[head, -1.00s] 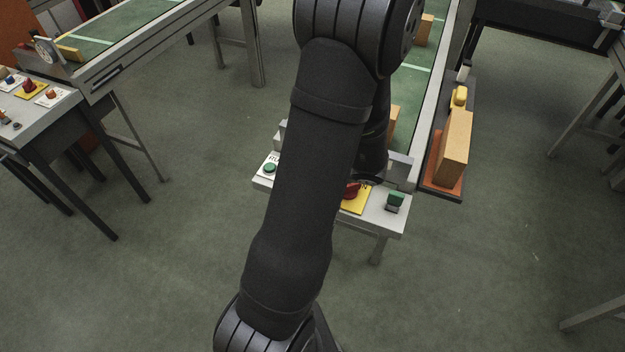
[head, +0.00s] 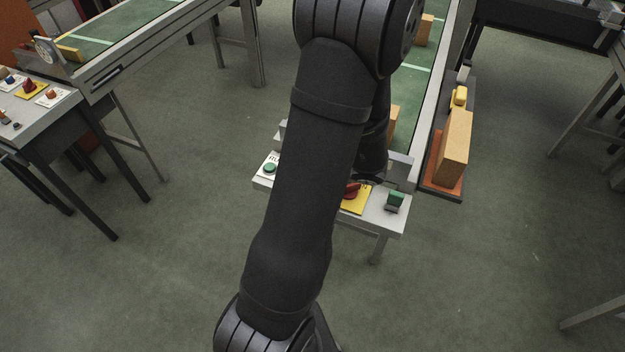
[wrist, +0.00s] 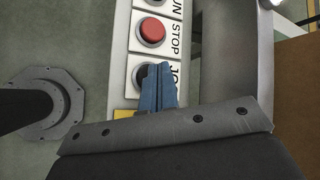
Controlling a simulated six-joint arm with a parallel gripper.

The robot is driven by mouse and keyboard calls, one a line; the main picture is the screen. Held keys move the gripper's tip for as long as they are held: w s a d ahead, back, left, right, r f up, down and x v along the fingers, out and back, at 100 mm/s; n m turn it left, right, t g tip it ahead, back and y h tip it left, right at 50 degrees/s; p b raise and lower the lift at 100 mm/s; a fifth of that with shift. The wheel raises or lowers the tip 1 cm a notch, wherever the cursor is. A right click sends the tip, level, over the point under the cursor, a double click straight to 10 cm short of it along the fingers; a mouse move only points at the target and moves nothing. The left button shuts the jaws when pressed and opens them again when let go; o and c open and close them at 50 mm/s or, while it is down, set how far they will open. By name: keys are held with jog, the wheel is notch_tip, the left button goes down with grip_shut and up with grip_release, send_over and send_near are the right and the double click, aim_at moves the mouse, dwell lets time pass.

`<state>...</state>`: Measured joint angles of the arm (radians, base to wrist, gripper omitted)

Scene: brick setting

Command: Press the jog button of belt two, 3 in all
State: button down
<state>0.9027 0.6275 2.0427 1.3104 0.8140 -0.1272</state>
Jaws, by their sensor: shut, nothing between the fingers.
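The jog button (wrist: 140,75) is a dark round button on a white plate whose label reads "JO", the rest covered. In the wrist view my gripper (wrist: 158,68) has its blue fingers together, empty, over the right part of this button. I cannot tell whether the tips touch it or whether it is pressed. In the head view the jog button and the fingertips are hidden behind my arm. The control stand (head: 376,221) stands at the near end of a green belt (head: 408,92). No belt number is readable.
A red stop button (wrist: 151,32) sits beside the jog plate. On the stand are a green button (head: 270,168), a red knob (head: 352,190) on yellow and a green switch (head: 395,201). An orange box (head: 454,147) stands right of the belt. Another control stand (head: 45,115) is at left.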

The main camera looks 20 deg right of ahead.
jog(key=shift+f, duration=0.1)
jog(key=shift+f, duration=0.35)
jog(key=shift+f, duration=0.45)
dwell(0.7)
dwell(0.3)
jog(key=shift+r, duration=3.4)
jog(key=shift+f, duration=0.15)
